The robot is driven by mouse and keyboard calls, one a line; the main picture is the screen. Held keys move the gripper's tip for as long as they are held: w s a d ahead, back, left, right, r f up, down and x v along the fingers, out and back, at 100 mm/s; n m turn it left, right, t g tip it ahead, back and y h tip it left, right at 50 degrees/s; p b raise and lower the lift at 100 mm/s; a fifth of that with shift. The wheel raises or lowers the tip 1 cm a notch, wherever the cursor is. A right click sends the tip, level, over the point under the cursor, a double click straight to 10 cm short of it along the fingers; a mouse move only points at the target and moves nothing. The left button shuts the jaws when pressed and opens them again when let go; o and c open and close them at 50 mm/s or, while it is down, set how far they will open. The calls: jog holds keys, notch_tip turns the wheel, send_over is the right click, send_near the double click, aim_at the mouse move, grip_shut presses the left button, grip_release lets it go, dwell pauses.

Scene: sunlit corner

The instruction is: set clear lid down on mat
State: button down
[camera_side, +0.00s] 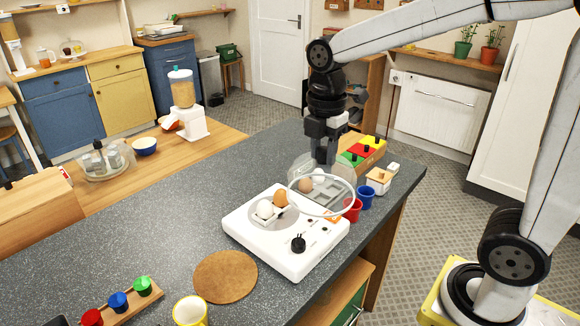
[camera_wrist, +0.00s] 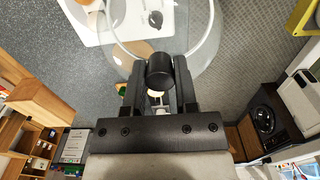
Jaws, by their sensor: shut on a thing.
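The clear lid (camera_side: 299,170) is a see-through dome with a pale rim, held up at the far right end of the white egg cooker (camera_side: 250,232). My gripper (camera_side: 325,150) is shut on the lid's black knob. In the wrist view, the knob (camera_wrist: 160,70) sits between the fingers of my gripper (camera_wrist: 159,84), with the clear dome beyond it. The round brown mat (camera_side: 225,277) lies bare on the dark counter, to the near left of the cooker and apart from the lid. A white egg (camera_side: 265,209) and a brown egg (camera_side: 281,198) sit on the cooker.
A red cup (camera_side: 353,211) and a blue cup (camera_side: 366,197) stand right of the cooker. A yellow mug (camera_side: 190,311) stands close to the mat. A wooden rack with coloured pots (camera_side: 118,302) lies at the near left. The counter (camera_side: 150,230) is clear left of the cooker.

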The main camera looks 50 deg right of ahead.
jog(key=shift+w+a+f, duration=0.15)
jog(key=shift+w+a, duration=0.35)
jog(key=w+a+f+n, duration=0.3)
jog(key=w+a+f, duration=0.1)
jog(key=a, duration=0.5)
jog(key=w+a+f+n, duration=0.3)
jog(key=w+a, duration=0.2)
jog(key=a, duration=0.3)
jog(key=shift+w+a+f, duration=0.35)
jog(key=shift+w, duration=0.05)
jog(key=shift+f, duration=0.2)
notch_tip(320, 180, down, 8)
jog(key=shift+r, duration=0.25)
jog(key=shift+f, duration=0.6)
dwell(1.6)
grip_release()
jog(key=shift+r, duration=0.2)
